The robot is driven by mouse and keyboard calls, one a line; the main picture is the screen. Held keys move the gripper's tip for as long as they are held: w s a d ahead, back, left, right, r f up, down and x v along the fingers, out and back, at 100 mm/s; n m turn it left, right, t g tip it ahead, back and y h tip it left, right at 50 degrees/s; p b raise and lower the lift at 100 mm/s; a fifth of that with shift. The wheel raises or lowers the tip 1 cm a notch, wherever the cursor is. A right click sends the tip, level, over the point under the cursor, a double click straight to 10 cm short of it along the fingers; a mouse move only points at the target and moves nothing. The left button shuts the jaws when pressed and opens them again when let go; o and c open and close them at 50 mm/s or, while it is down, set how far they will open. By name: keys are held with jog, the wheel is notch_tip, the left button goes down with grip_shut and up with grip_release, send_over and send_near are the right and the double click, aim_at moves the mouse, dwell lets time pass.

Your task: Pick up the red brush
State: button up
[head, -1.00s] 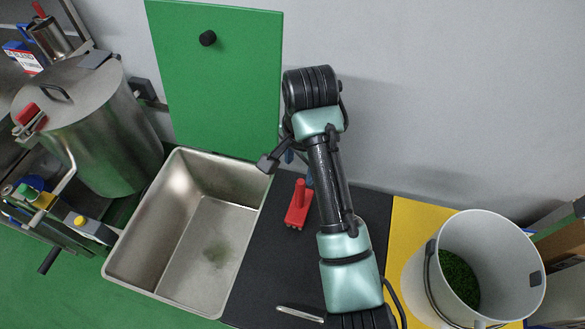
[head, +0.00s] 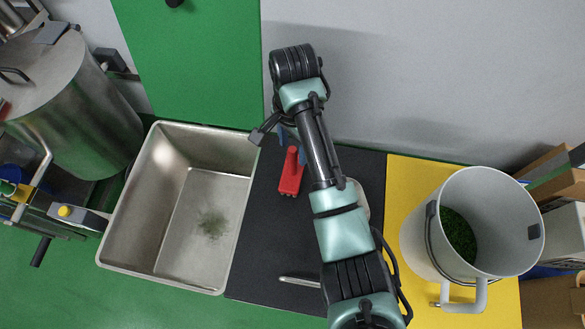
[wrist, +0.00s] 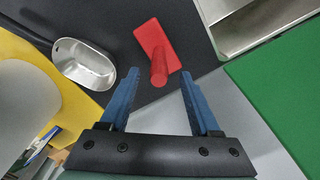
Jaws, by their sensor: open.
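In the head view the arm hides most of my gripper, with a bit of blue finger showing close to the brush.
The metal sink (head: 133,226) is left of the mat. A metal scoop (wrist: 84,63) lies on the mat, partly hidden by my arm in the head view. A white bucket (head: 420,236) with green contents stands on the yellow surface (head: 397,188) at right. A green panel (head: 190,65) and wall rise behind.

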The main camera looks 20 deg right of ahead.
aim_at(293, 159)
jog(key=f, duration=0.4)
jog(key=shift+s+a+f, duration=0.15)
jog(key=shift+s+f, duration=0.05)
jog(key=shift+f, duration=0.05)
grip_shut()
dwell(1.2)
